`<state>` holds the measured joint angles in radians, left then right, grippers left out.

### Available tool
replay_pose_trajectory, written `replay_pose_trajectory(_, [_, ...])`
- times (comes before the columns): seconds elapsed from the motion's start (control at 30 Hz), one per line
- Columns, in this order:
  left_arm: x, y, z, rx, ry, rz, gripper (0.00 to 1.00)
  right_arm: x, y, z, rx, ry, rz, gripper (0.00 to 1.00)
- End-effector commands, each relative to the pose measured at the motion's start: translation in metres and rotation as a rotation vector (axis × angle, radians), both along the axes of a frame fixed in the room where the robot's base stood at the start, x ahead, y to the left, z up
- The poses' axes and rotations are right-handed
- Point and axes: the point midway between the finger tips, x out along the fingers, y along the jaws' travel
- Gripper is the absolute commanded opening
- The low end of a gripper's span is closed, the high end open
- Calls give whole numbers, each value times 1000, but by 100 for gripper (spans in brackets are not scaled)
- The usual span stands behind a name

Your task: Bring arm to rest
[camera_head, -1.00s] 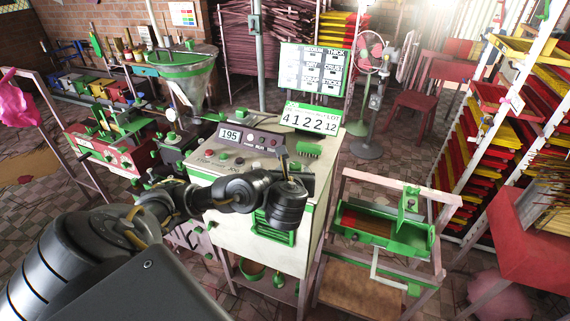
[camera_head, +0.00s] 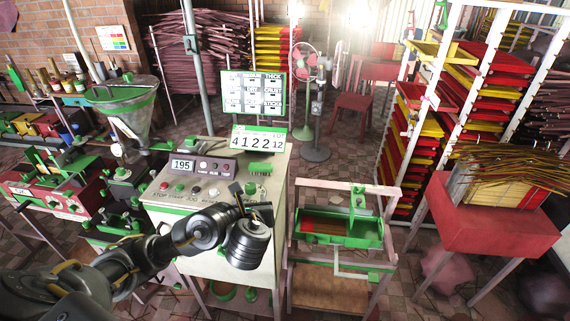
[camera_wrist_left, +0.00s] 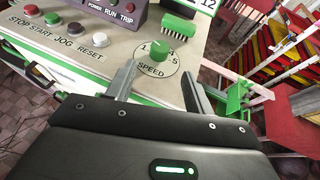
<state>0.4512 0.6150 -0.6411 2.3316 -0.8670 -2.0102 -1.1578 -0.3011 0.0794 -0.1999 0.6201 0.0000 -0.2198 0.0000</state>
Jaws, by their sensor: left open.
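My left arm comes in from the lower left in the head view. Its gripper (camera_head: 252,205) is in front of the control cabinet (camera_head: 208,219), near the right side of its sloping panel. In the left wrist view the two fingers of the left gripper (camera_wrist_left: 160,88) are apart with nothing between them. Beyond the fingers is the green speed knob (camera_wrist_left: 159,50) on its dial. I cannot tell from the picture how far the fingers are from the panel. My right gripper is not in view.
The panel carries several push buttons (camera_wrist_left: 100,39) and a green brush (camera_wrist_left: 178,27). A low stand with a green tray (camera_head: 340,232) is to the right. A red table with incense sticks (camera_head: 490,225) stands further right. An extruder with a hopper (camera_head: 128,105) is left.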

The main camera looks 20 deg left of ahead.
Motion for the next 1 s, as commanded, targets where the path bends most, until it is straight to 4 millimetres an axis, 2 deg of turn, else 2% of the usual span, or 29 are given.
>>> replay_pose_trajectory(0.17, [-1,-2,-3,-20,2,3,53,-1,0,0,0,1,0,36])
replay_pose_trajectory(0.27, [-11,-14,-21,-148,10,30,53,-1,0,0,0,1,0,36])
replay_pose_trajectory(0.37, [-34,-36,-53,-417,22,123,53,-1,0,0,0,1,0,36])
replay_pose_trajectory(0.5, [-88,-71,-106,-935,37,428,53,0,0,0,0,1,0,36])
replay_pose_trajectory(0.63, [-133,-86,-138,-1310,1,799,53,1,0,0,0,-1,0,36])
replay_pose_trajectory(0.8, [-177,-86,-162,-1572,-95,1206,53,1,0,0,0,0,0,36])
replay_pose_trajectory(1.0, [-221,-74,-181,-1724,-252,1603,53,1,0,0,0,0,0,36])
